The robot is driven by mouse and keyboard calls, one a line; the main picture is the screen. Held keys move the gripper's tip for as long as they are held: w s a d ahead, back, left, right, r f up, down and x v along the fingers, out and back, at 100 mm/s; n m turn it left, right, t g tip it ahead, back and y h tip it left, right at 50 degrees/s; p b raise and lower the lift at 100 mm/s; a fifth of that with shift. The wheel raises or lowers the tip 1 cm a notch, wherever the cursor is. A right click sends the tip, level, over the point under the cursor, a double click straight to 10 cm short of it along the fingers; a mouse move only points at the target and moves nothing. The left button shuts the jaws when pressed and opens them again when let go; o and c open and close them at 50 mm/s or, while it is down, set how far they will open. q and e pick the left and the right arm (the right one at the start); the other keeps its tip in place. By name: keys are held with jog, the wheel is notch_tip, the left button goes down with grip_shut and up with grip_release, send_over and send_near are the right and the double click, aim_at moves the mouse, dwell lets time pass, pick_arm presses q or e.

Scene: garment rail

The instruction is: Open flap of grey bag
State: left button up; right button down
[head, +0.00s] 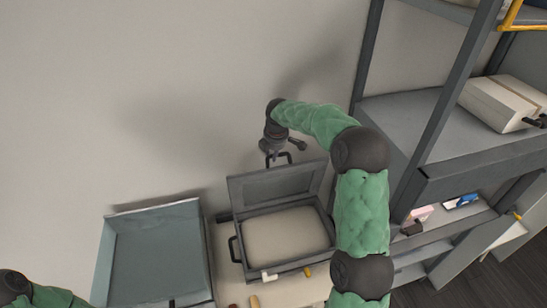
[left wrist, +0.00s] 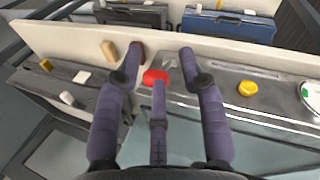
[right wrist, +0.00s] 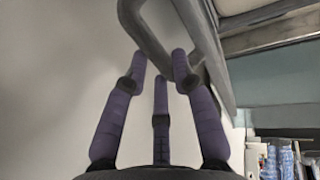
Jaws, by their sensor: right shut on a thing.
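The grey bag (head: 235,252) stands low in the middle of the head view with its flap (head: 270,185) raised, showing a pale beige inside (head: 285,236). A dark handle (head: 278,158) is at the flap's top edge. My right gripper (head: 278,150) is shut on this handle; in the right wrist view the fingertips (right wrist: 160,62) are around the thick grey handle bar (right wrist: 150,30). My left gripper (left wrist: 161,52) is open in the left wrist view, with its fingers apart above a counter with small items. Its fingertips are outside the head view.
An open blue-grey bin (head: 158,250) stands left of the bag. A dark shelf rack (head: 425,125) with a pale box (head: 500,102) is close on the right, beside my right arm. In the left wrist view, a red item (left wrist: 155,77) and a yellow one (left wrist: 247,88) lie on the counter.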

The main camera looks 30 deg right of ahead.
aim_at(276, 169)
jog(key=shift+s+a+r+b, duration=0.1)
jog(key=shift+s+a+b, duration=0.1)
jog(key=shift+s+b, duration=0.5)
jog(key=shift+s+f+t+b, duration=0.15)
jog(key=shift+f+t+b, duration=0.4)
jog(key=shift+b, duration=0.7)
jog(key=s+b, duration=0.1)
jog(key=s, duration=0.1)
jog(key=s+a, duration=0.1)
jog(key=shift+s+b, duration=0.35)
jog(key=shift+b, duration=0.05)
pick_arm(q)
notch_tip(276, 169, down, 7)
pick_arm(e)
jog(key=shift+s+a, duration=0.1)
jog(key=shift+s, duration=0.15)
pick_arm(q)
jog(key=shift+s+r, duration=0.1)
pick_arm(e)
jog(key=c, duration=1)
grip_release()
jog(key=shift+r, duration=0.1)
